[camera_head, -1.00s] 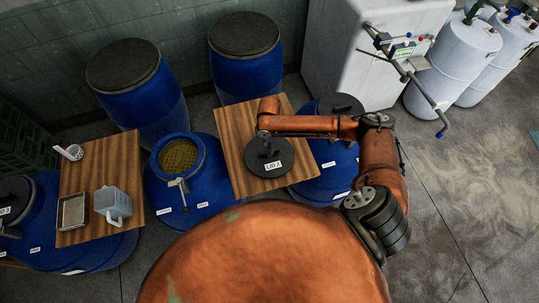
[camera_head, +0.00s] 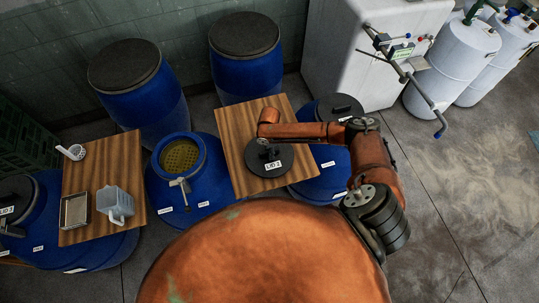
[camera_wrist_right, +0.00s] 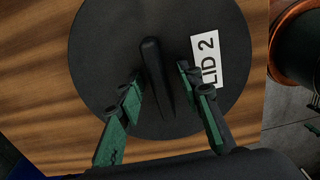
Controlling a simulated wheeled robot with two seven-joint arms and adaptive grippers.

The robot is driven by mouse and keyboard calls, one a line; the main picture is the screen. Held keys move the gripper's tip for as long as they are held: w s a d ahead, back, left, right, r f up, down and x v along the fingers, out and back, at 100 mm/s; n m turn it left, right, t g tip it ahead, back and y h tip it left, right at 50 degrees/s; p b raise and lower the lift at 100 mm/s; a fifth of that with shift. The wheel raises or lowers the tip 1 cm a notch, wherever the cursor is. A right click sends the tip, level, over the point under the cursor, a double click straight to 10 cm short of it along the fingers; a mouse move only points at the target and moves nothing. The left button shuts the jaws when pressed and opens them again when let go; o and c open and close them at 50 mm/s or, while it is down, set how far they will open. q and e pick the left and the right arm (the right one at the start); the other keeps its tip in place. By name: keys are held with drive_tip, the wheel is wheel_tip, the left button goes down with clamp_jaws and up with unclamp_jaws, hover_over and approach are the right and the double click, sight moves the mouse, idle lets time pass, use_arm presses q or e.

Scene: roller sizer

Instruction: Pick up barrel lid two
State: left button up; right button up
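Barrel lid two (camera_head: 283,157) is a round black disc with a white "LID 2" label. It lies flat on a wooden board (camera_head: 236,150) in the head view. In the right wrist view the lid (camera_wrist_right: 105,45) fills the middle, with a raised black bar handle (camera_wrist_right: 153,70) across it. My right gripper (camera_wrist_right: 160,79) is open, its two green-padded fingers on either side of the handle, with a visible gap on each side. In the head view the right gripper (camera_head: 266,151) is a small dark shape over the lid, partly hidden under my arm. My left gripper is not seen.
An open blue barrel (camera_head: 205,187) with a yellowish inside stands left of the board. Another blue barrel (camera_head: 327,178) with a black lid stands right. Two tall blue barrels (camera_head: 247,76) stand behind. A second board (camera_head: 118,158) holds a jug (camera_head: 116,203) and metal tray.

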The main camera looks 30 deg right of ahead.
drive_tip(key=shift+f, duration=0.1)
clamp_jaws()
idle(0.4)
